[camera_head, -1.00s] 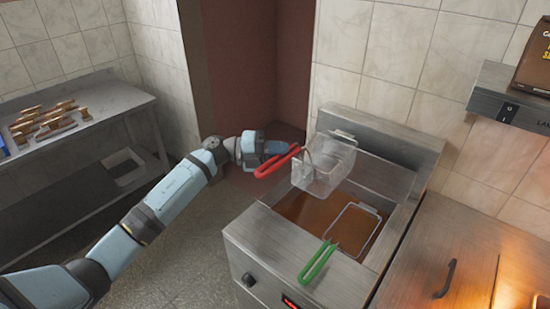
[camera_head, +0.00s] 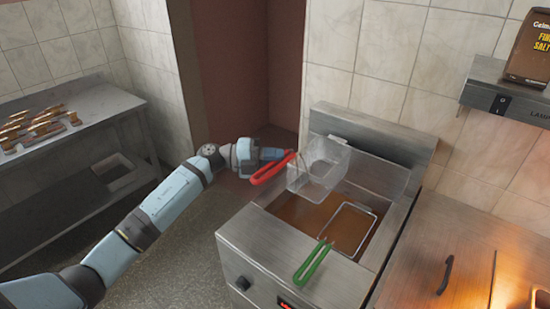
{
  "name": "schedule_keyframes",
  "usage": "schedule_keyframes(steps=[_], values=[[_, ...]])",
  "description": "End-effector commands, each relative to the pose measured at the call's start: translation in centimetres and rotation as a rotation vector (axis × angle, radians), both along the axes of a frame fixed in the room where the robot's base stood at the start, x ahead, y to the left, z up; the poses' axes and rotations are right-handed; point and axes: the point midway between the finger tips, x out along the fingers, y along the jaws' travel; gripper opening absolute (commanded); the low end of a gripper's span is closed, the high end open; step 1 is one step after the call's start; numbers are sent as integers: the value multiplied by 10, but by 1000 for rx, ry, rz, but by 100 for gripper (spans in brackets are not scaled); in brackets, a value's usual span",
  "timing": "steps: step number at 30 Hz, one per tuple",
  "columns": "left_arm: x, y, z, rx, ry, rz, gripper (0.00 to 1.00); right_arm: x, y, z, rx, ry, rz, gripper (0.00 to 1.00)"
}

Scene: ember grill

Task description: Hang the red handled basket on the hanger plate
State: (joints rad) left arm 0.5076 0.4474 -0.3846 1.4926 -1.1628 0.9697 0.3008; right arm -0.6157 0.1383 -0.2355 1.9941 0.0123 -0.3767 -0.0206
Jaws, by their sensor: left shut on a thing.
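The red handled basket (camera_head: 318,168) is a wire fryer basket with a red handle (camera_head: 271,168). It hangs in the air over the left, rear part of the fryer's oil. My left gripper (camera_head: 280,156) is shut on the red handle, left of the basket. The hanger plate (camera_head: 372,142) appears to be the upright steel back panel of the fryer, just behind the basket. I cannot tell whether the basket's far edge touches it. My right gripper is not in view.
A second basket with a green handle (camera_head: 312,262) sits in the fryer oil (camera_head: 333,218) at the right. A steel counter (camera_head: 455,250) stands right of the fryer. A shelf (camera_head: 510,98) holds a brown box (camera_head: 528,45). A steel table (camera_head: 70,150) with several small items stands left.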

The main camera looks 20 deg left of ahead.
Motion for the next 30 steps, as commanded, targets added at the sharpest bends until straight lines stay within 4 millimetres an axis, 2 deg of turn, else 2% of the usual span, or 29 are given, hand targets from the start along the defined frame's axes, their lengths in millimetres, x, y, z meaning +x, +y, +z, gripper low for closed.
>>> schedule_keyframes(steps=[19, 20, 23, 30], values=[[0, 0, -10, -1, -1, 0, 0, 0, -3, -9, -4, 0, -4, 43], [0, 0, -9, -1, -1, 0, 22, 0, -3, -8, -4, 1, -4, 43], [0, 0, -9, -1, -1, 0, 44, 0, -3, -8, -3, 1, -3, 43], [0, 0, -11, 1, 1, 0, 44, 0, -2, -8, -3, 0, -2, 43]])
